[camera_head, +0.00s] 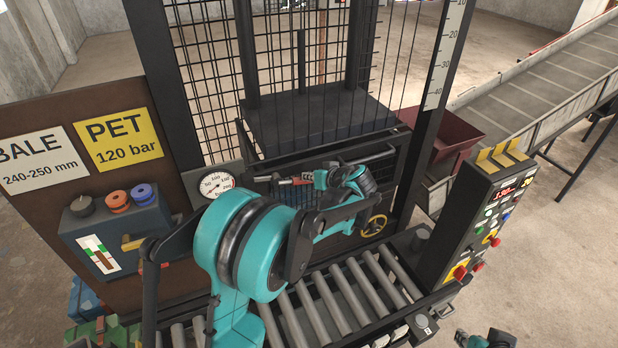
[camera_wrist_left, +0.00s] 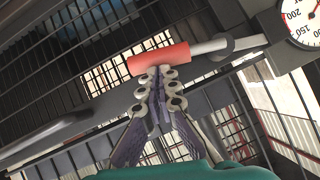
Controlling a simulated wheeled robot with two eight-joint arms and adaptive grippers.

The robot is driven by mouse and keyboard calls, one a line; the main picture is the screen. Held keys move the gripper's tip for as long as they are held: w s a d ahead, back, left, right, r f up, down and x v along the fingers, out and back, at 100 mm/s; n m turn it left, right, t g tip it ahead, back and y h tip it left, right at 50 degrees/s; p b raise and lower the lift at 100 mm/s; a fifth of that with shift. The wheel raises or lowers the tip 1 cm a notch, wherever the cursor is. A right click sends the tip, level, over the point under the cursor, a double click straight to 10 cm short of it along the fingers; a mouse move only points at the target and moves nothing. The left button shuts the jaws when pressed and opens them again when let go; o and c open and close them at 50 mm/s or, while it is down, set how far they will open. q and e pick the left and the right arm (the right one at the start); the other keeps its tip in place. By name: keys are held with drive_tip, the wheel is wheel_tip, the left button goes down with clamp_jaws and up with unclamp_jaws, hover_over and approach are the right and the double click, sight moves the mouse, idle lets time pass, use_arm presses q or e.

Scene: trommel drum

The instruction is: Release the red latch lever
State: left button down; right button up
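The red latch lever (camera_head: 285,181) is at the front of the baler cage, below the dark platform. In the left wrist view its red cylindrical grip (camera_wrist_left: 160,60) lies crosswise, on a grey rod running right. My left gripper (camera_head: 305,180) is at the lever in the head view, small and partly hidden by my own arm. In the left wrist view its fingertips (camera_wrist_left: 160,90) are together, just below the grip and touching or nearly touching it. The grip does not lie between the fingers. Part of my right arm shows at the bottom right; its fingers cannot be made out.
A pressure gauge (camera_head: 215,184) is left of the lever. A yellow handwheel (camera_head: 373,225) and a roller bed (camera_head: 345,295) lie below and right. A control panel (camera_head: 485,215) stands right. Mesh bars (camera_head: 215,85) rise behind. A control box (camera_head: 118,235) is on the left.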

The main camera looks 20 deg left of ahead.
use_arm(q)
drive_tip(key=s+a+f+m+g+y+b, duration=0.2)
drive_tip(key=f+m+y+b, duration=0.1)
drive_tip(key=b, duration=0.6)
drive_tip(key=s+a+f+m+g+y+b, duration=0.1)
drive_tip(key=s+f+m+y+b, duration=0.1)
drive_tip(key=f+m+y+b, duration=0.2)
drive_tip(key=shift+s+a+f+m+g+b, duration=0.15)
drive_tip(key=shift+a+f+m+g+b, duration=0.25)
drive_tip(key=shift+f+m+b, duration=1.75)
drive_tip(key=shift+r+n+b, duration=0.55)
drive_tip(key=shift+n+b, duration=0.3)
drive_tip(key=shift+n, duration=0.4)
